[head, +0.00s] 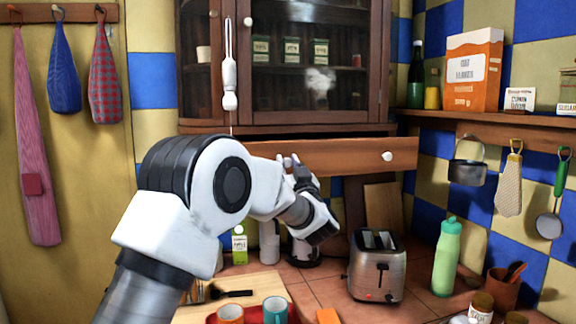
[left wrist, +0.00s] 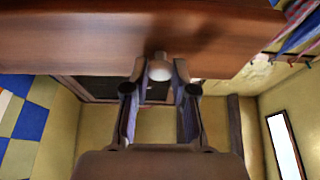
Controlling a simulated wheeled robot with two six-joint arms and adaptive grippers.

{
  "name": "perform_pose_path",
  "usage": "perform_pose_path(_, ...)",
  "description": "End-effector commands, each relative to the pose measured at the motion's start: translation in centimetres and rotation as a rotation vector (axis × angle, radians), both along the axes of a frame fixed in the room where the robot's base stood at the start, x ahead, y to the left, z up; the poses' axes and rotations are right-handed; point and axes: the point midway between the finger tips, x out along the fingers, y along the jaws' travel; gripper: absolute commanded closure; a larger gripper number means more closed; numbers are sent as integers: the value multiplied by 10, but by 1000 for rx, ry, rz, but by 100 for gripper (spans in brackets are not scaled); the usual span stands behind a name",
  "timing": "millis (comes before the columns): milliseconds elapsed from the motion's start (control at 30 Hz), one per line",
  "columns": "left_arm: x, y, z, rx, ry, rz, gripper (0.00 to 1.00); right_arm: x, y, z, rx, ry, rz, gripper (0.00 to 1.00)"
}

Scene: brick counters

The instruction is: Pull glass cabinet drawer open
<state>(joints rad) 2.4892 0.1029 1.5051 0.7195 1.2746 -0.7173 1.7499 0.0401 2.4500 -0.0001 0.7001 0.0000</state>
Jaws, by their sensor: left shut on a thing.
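The glass cabinet (head: 300,70) hangs on the wall in the head view, with a wooden drawer (head: 340,155) along its underside. A white round knob (head: 387,156) shows at the drawer's right end. My left gripper (head: 288,162) is at the drawer front, left of that knob. In the left wrist view, the fingers of my left gripper (left wrist: 159,68) are shut around another pale knob (left wrist: 160,70) on the brown drawer front (left wrist: 90,40). My arm hides the drawer's left part in the head view. I cannot tell how far the drawer stands out. My right gripper is not in view.
A pan (head: 467,168) and utensils hang at the right. A white hanging tool (head: 229,80) is in front of the cabinet.

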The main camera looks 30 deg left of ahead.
Motion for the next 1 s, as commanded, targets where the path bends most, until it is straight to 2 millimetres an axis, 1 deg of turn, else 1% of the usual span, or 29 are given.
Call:
perform_pose_path(233,0,0,-2,-1,3,-1,100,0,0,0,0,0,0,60)
perform_pose_path(267,0,0,-2,-2,3,0,67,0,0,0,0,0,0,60)
perform_pose_path(300,0,0,-2,-1,3,-1,53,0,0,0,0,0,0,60)
perform_pose_path(333,0,0,-2,-1,3,-1,50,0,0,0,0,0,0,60)
perform_pose_path(667,-1,-2,-2,0,2,-1,50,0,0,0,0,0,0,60)
perform_pose_path(767,-8,-12,-6,1,4,-2,50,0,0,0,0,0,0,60)
perform_pose_path(833,-17,-21,-12,2,5,-2,50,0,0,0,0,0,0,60)
perform_pose_path(1000,-43,-54,-30,4,7,-3,50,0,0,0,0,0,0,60)
